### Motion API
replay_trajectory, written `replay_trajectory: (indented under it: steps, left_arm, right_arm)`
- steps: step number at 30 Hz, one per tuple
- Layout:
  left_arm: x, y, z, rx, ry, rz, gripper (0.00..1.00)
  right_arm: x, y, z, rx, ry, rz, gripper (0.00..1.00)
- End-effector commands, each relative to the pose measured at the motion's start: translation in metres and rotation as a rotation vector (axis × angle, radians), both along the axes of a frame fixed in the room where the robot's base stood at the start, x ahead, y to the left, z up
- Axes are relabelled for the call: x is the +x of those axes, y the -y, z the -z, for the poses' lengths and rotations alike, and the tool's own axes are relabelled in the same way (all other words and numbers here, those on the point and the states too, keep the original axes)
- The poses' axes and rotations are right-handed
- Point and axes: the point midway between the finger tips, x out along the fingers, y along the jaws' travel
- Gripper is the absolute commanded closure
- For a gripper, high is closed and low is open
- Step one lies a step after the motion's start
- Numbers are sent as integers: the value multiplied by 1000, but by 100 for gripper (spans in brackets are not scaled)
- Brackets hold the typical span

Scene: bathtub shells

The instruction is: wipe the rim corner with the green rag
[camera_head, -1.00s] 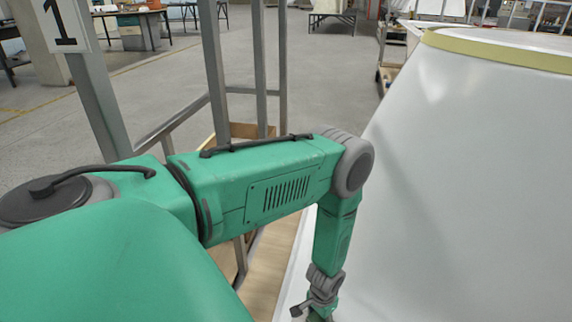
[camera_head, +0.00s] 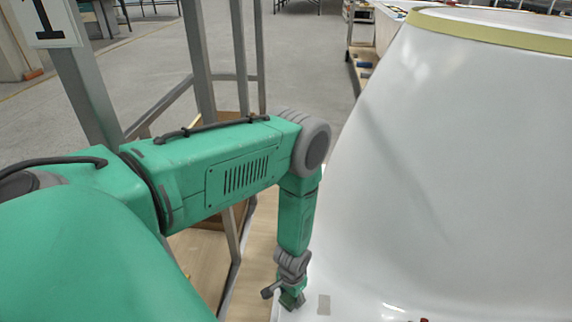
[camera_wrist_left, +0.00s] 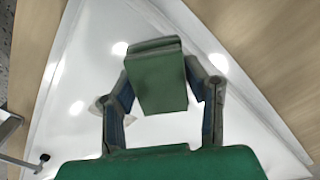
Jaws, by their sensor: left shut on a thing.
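The green rag (camera_wrist_left: 157,75) is a folded, block-like pad between the fingers of my left gripper (camera_wrist_left: 163,90) in the left wrist view. The gripper is shut on it. In the head view my left gripper (camera_head: 290,297) points down at the white rim corner (camera_head: 312,308) at the bottom. The rim corner (camera_wrist_left: 92,75) also shows as a white wedge behind the rag in the left wrist view. I cannot tell whether the rag touches the rim. My right gripper is not in view.
The white tub shell (camera_head: 455,150) rises on the right, with a yellow band (camera_head: 490,31) near its top. A small grey-beige patch (camera_head: 324,305) lies on the rim beside my left gripper. Metal posts (camera_head: 199,60) stand behind my left arm. A wooden surface (camera_head: 262,235) lies beside the rim.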

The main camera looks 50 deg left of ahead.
Motion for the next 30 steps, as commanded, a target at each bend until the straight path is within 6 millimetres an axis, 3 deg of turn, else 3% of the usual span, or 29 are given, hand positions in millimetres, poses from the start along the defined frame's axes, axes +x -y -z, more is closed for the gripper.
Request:
replay_trajectory:
  steps: [1,18,30]
  left_arm:
    - [3,0,-19,0,4,0,86]
    - [5,-1,-67,-1,2,-1,86]
    - [5,0,-76,-1,2,-1,86]
  right_arm:
    - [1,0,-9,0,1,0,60]
    - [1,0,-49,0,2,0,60]
    - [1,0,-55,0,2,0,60]
